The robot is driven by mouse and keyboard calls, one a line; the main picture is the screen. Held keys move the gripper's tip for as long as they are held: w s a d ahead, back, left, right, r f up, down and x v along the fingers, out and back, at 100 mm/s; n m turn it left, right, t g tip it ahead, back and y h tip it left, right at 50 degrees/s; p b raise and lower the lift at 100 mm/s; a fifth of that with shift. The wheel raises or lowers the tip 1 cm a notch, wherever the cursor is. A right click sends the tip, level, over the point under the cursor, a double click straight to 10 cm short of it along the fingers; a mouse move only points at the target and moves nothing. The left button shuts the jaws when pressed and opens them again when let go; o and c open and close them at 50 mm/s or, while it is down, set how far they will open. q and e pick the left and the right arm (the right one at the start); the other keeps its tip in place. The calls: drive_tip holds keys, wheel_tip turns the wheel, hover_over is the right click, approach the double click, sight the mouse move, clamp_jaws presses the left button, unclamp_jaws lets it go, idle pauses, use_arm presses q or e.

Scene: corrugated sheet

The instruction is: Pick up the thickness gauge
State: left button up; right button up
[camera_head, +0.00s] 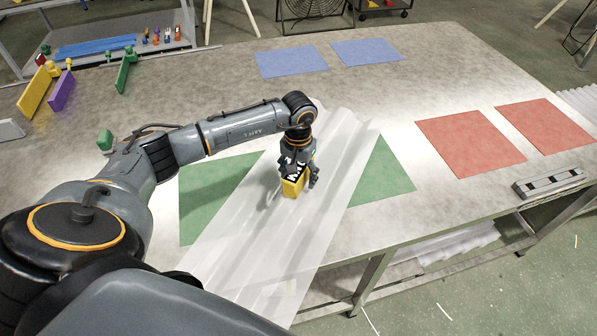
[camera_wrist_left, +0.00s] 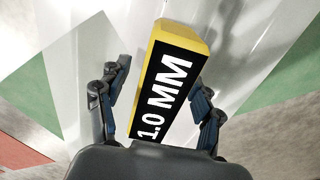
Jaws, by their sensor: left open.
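The thickness gauge (camera_head: 292,188) is a yellow block with a black face. It rests on the translucent corrugated sheet (camera_head: 240,225) in the head view. In the left wrist view the gauge (camera_wrist_left: 164,80) shows the white text "1.0 MM" and sits tilted between the fingers. My left gripper (camera_head: 301,178) is open over the gauge, with one finger on each side. In the left wrist view a gap shows between the gauge and the left finger of the gripper (camera_wrist_left: 160,88); the right finger is closer, and I cannot tell if it touches. My right gripper is not in view.
The sheet lies across two green mats (camera_head: 383,172) and overhangs the table's front edge. Red mats (camera_head: 470,143) lie to the right and blue mats (camera_head: 291,62) at the back. Yellow and purple clamps (camera_head: 61,92) stand at left.

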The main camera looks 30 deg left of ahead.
use_arm(q)
drive_tip(key=shift+f, duration=0.1)
drive_tip(key=shift+c, duration=0.4)
clamp_jaws()
